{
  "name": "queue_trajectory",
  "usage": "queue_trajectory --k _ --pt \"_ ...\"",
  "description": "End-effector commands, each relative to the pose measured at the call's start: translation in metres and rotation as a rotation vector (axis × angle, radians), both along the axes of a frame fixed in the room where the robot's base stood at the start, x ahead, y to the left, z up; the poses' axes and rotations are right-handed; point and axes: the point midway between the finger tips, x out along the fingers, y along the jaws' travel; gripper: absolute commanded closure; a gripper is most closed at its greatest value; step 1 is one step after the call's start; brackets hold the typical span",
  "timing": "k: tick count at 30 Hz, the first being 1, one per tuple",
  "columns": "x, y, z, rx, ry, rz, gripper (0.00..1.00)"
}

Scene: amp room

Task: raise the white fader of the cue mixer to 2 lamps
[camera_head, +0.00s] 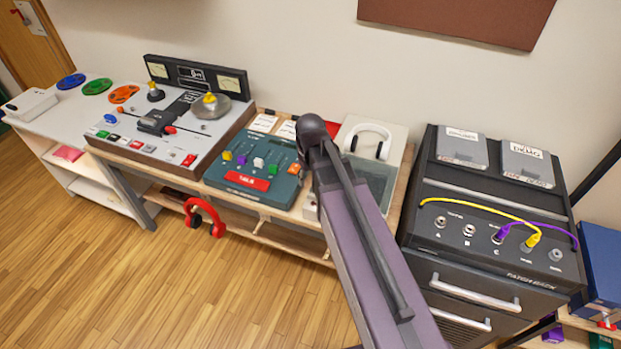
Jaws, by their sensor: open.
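The cue mixer is a teal sloped box (215,176) on the wooden bench, left of my arm in the head view. The white fader cap (258,162) is in the middle of the row and in plain sight. Its exact height along its slot and any lit lamps are too small to tell. My purple arm rises from the bottom, just right of the mixer, to a dark joint. My gripper cannot be made out; my arm probably hides it.
A red bar button (247,181) lies below the faders. A tape machine (175,118) stands left of the mixer. White headphones (368,140) lie behind my arm. Red headphones (204,216) hang at the bench front. A patch rack (485,275) with cables stands right. The wooden floor in front is clear.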

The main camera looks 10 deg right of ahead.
Motion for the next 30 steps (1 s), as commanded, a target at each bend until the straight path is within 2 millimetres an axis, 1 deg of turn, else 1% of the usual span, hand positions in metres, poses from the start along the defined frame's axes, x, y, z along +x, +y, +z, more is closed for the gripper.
queue_trajectory --k 10,12,14,17,21,24,27,30 --pt "-0.001 -0.001 0.0 0.0 0.0 -0.003 0.39" --pt "-0.004 -0.002 0.0 0.0 0.0 -0.009 0.39" --pt "-0.011 -0.004 0.0 0.0 0.0 -0.024 0.39" --pt "-0.029 -0.011 0.0 0.0 0.0 -0.071 0.39" --pt "-0.059 -0.021 0.0 0.0 0.0 -0.157 0.39" --pt "-0.074 -0.026 0.0 0.0 0.0 -0.206 0.39" --pt "-0.078 -0.029 0.0 0.0 0.0 -0.228 0.39" --pt "-0.077 -0.029 0.0 0.0 0.0 -0.231 0.39"
